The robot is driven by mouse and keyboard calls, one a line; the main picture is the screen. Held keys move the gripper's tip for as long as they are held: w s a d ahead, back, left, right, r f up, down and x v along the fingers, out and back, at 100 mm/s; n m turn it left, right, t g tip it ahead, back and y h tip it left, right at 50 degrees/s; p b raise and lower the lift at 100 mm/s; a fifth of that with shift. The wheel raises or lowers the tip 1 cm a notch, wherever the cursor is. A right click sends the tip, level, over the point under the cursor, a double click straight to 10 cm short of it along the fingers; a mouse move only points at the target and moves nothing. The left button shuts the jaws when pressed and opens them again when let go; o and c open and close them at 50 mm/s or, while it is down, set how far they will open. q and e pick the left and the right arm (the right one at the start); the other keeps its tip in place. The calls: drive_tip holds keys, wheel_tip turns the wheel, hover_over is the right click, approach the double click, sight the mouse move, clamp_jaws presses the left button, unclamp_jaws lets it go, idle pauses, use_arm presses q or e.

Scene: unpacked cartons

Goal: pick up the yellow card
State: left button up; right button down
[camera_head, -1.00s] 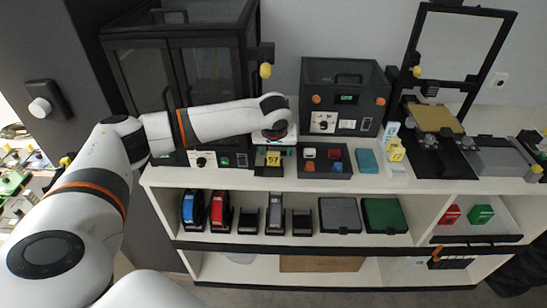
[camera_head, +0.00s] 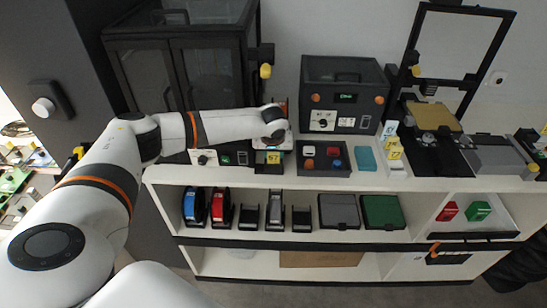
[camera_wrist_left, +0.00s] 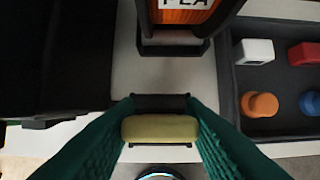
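The yellow card (camera_head: 274,157), marked 57, stands at the front of the white shelf top, left of the dark button tray. My left gripper reaches it from above. In the left wrist view the card is a pale yellow strip (camera_wrist_left: 160,128) seen edge-on, with a dark holder part just beyond it. The green ribbed fingers of my left gripper (camera_wrist_left: 160,115) stand on either side of it, close to both ends. I cannot tell whether they press on it. The card's lower part is hidden from the wrist. My right gripper is out of view.
The button tray (camera_wrist_left: 233,105) lies close to the right. A black cabinet (camera_head: 180,75) and a control box (camera_head: 344,97) stand behind.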

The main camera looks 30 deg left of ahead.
use_arm(q)
drive_tip(key=shift+c, duration=0.7)
drive_tip(key=shift+r+b, duration=0.4)
drive_tip(key=shift+r, duration=0.2)
wheel_tip(320, 180, up, 2)
drive_tip(key=shift+r+b, duration=0.15)
drive_tip(key=shift+b, duration=0.35)
drive_tip(key=s+d+b, duration=0.2)
drive_tip(key=s+d, duration=0.2)
drive_tip(key=s, duration=0.3)
drive_tip(key=s+d+b, duration=0.2)
drive_tip(key=s+d, duration=0.3)
drive_tip(key=s, duration=0.3)
drive_tip(key=shift+s+d, duration=0.2)
drive_tip(key=shift+d, duration=0.05)
